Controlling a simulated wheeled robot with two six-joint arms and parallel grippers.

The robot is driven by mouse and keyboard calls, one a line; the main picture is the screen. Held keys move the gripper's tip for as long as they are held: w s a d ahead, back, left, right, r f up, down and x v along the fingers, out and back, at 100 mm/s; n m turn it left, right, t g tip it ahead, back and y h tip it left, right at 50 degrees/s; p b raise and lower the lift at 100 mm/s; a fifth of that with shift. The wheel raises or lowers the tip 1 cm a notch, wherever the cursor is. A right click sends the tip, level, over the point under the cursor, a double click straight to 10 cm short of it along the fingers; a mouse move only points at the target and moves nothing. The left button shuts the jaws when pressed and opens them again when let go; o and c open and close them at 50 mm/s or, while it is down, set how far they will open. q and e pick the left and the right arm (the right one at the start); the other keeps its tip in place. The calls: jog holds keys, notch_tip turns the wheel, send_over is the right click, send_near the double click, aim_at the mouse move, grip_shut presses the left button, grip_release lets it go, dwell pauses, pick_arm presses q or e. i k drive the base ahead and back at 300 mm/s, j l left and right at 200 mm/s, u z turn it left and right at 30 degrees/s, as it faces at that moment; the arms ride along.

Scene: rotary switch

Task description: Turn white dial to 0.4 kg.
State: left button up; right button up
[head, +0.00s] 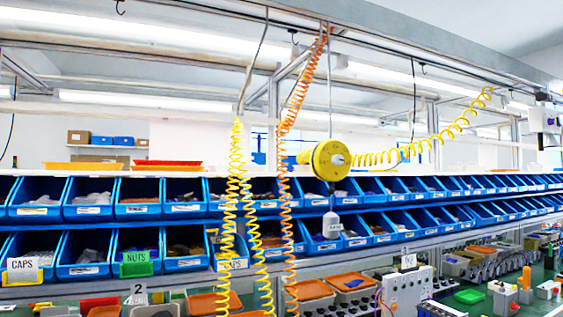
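I cannot make out a white dial or a 0.4 kg mark with certainty. A round yellow reel (330,160) with a pale grey hub (337,160) hangs from the overhead frame near the middle. A light grey-white piece (332,225) hangs below it in front of the bins. A white panel (405,291) with small dark fittings stands at the lower right; its markings are too small to read. A white box (544,118) with a purple part is at the right edge. Neither of my grippers shows in the head view.
Two rows of blue bins (140,198) run across the view. Yellow (234,210) and orange (284,170) coiled hoses hang in front of them. Orange-lidded trays (352,281) and small devices (503,299) crowd the green bench at lower right.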

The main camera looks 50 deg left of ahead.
aim_at(337, 160)
jog(key=u, duration=1.45)
